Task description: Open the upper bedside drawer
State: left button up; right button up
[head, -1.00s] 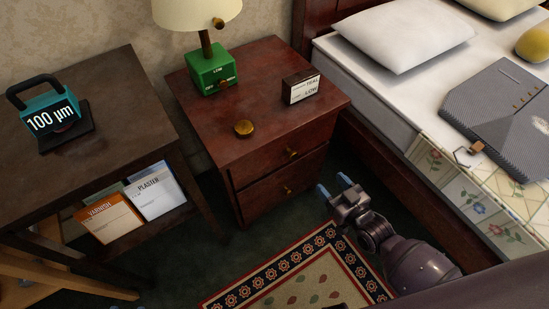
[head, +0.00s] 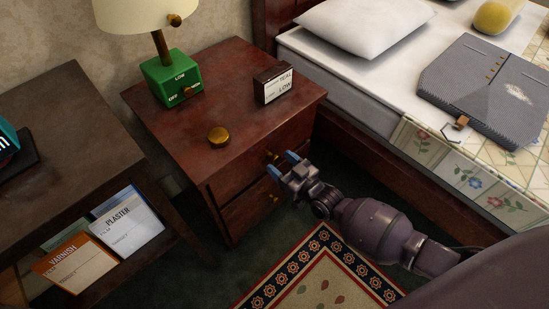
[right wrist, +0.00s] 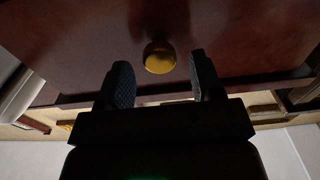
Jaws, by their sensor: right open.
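The bedside cabinet (head: 225,97) is dark red wood with two drawers, and both look shut. The upper drawer (head: 240,170) has a round brass knob (head: 271,155), partly hidden by my fingers in the head view. The lower drawer (head: 243,207) has its own brass knob (head: 274,198). My right gripper (head: 284,165) is open, with blue fingertips pointing at the upper drawer front. In the right wrist view a brass knob (right wrist: 159,57) shows ahead, between the two fingertips and slightly beyond them. My left gripper is not in view.
The bed (head: 352,93) stands close on the right. A dark side table (head: 75,130) is on the left. A patterned rug (head: 318,270) lies on the floor in front.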

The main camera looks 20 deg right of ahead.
jog(key=shift+x, duration=1.3)
grip_shut()
